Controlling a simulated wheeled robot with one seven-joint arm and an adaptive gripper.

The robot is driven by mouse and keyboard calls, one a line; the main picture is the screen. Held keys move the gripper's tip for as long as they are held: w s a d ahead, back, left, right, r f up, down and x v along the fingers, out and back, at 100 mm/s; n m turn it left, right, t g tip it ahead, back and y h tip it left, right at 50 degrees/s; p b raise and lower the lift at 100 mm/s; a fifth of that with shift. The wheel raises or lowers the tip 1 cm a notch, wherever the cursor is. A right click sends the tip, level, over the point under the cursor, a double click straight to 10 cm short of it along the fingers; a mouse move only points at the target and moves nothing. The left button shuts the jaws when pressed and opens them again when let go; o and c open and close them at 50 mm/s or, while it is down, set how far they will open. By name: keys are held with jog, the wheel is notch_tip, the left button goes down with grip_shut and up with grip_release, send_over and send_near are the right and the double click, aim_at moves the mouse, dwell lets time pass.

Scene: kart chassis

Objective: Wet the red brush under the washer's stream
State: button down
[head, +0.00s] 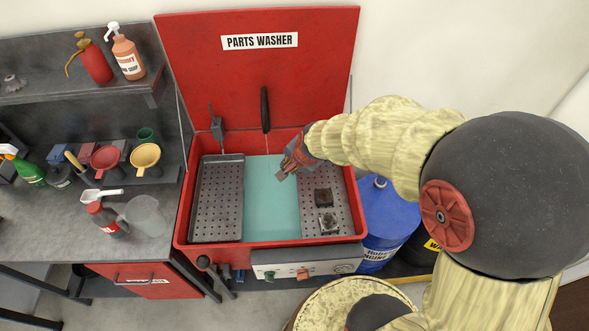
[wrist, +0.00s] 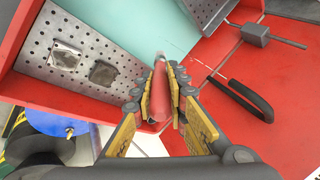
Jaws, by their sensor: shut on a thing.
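The parts washer (head: 268,244) is a red tub with its lid (head: 330,80) standing open. A black spout (head: 265,108) hangs at its back, and a thin pale stream (head: 267,145) shows below it. My gripper (head: 286,170) is over the tub, right of the stream. In the wrist view my gripper (wrist: 160,90) is shut on the red brush (wrist: 153,137), its yellow pads on both sides of the red handle. The brush's bristles cannot be made out. The spout shows right of the brush in the wrist view (wrist: 246,100), apart from it.
Perforated trays flank the teal basin floor (head: 268,205); the right tray (head: 311,180) holds two small metal parts. A grey bench (head: 60,215) with bottles and funnels stands left. A blue drum (head: 390,220) stands right of the washer.

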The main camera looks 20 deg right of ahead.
jog(key=w+a+f, duration=0.1)
jog(key=w+f, duration=0.1)
jog(key=w, duration=0.9)
jog(key=shift+w+f+p, duration=0.15)
jog(key=shift+w+p, duration=0.05)
jog(key=shift+p, duration=0.2)
dwell(0.5)
jog(key=shift+s+d+b, duration=0.2)
jog(key=shift+s+b, duration=0.25)
jog(key=shift+s, duration=1.55)
jog(key=shift+s+d+b, duration=0.2)
jog(key=shift+s+b, duration=0.25)
jog(key=shift+s, duration=1.55)
